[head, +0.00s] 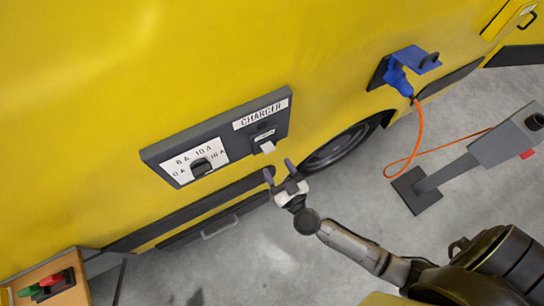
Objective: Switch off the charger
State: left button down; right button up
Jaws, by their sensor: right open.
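The charger panel (228,124) is a dark grey box on the yellow vehicle side. Its right part has a CHARGER label (260,114) above a small dark switch housing with a white piece (267,146) at its lower edge. Its left part has a white dial plate with amp markings and a black rotary knob (201,167); the exact knob setting is too small to tell. My right gripper (278,169) is open and empty, just below the panel's lower right edge, with its fingers pointing up toward it. It appears apart from the panel. My left gripper is not in view.
A blue plug (399,79) with an orange cable (419,130) sits in a socket at the upper right. The cable runs to a grey pedestal (430,181). A wheel (338,148) is behind my gripper. Red and green clamps (50,281) lie at the lower left.

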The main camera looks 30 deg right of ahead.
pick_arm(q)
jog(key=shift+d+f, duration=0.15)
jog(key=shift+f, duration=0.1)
pick_arm(e)
jog(key=s+f, duration=0.1)
jog(key=s, duration=0.7)
jog(key=shift+s+a, duration=0.25)
jog(key=shift+a, duration=0.15)
